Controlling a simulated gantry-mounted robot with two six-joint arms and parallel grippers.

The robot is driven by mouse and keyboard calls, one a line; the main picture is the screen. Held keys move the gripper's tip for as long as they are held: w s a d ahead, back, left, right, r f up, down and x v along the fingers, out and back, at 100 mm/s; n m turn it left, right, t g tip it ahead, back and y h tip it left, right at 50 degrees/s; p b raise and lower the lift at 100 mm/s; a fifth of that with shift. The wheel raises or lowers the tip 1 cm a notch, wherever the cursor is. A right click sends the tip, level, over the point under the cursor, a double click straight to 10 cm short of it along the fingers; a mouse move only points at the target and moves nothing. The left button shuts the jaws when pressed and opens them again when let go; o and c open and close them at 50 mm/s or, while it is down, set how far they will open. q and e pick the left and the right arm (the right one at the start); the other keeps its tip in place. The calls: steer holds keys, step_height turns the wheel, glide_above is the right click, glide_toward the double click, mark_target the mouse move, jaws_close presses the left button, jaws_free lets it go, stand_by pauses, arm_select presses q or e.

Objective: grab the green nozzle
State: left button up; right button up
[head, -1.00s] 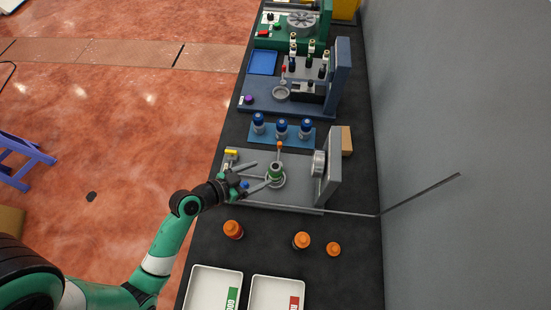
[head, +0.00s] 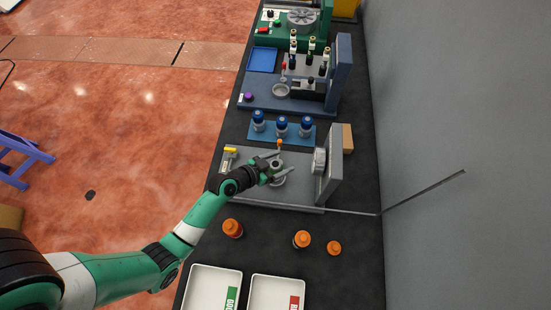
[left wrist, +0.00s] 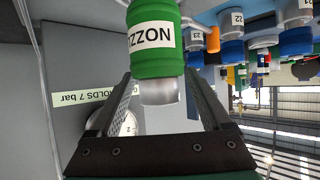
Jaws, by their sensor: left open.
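The green nozzle (left wrist: 154,40) shows large in the left wrist view, with a white label and a grey metal end. My left gripper (head: 277,164) is open, its two fingers on either side of the nozzle's metal end in that view. I cannot tell whether either finger touches it. In the head view the gripper and wrist largely cover the nozzle, above the round seat (head: 278,181) of the grey station (head: 300,192). My right gripper is not in view.
Blue-capped bottles (head: 282,129) stand on a blue plate behind the station. Orange-capped bottles (head: 302,239) and two white trays (head: 214,268) are in front. An orange-topped piece (head: 279,143) is close beyond the gripper. The station's upright panel (head: 332,180) stands to the right.

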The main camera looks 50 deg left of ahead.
arm_select(q)
steer(key=shift+w+f, duration=0.2)
steer(key=shift+w, duration=0.1)
jaws_close()
steer(key=shift+r, duration=0.15)
stand_by(1.1)
